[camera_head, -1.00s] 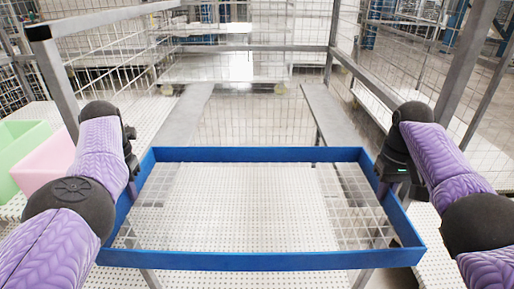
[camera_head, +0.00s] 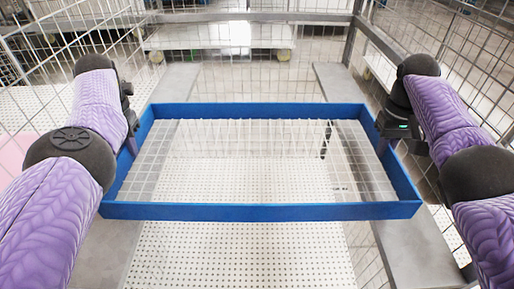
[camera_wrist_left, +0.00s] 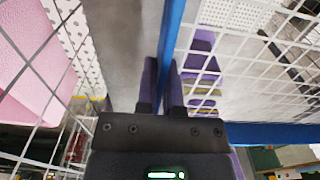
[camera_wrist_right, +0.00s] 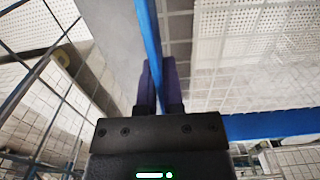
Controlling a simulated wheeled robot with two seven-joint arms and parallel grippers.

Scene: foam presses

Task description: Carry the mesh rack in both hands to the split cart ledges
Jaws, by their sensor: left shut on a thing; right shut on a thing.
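The mesh rack (camera_head: 262,212) is a shallow blue rectangular frame with a wire grid bottom, held about level in front of me. My left gripper (camera_head: 133,140) is shut on its left side wall; the left wrist view shows the fingers (camera_wrist_left: 168,85) on either side of the blue edge. My right gripper (camera_head: 388,138) is shut on the right side wall, and the right wrist view shows its fingers (camera_wrist_right: 159,85) astride the edge. The split cart ledges are two grey strips, a left ledge (camera_head: 103,250) and a right ledge (camera_head: 420,250), both below the rack and partly hidden by it.
Wire mesh cart walls stand at the left (camera_head: 50,60) and right (camera_head: 468,75), close outside my arms. A grey cross bar (camera_head: 250,17) spans the back. A white perforated surface (camera_head: 240,250) lies below between the ledges. A pink bin (camera_head: 14,155) is at the left edge.

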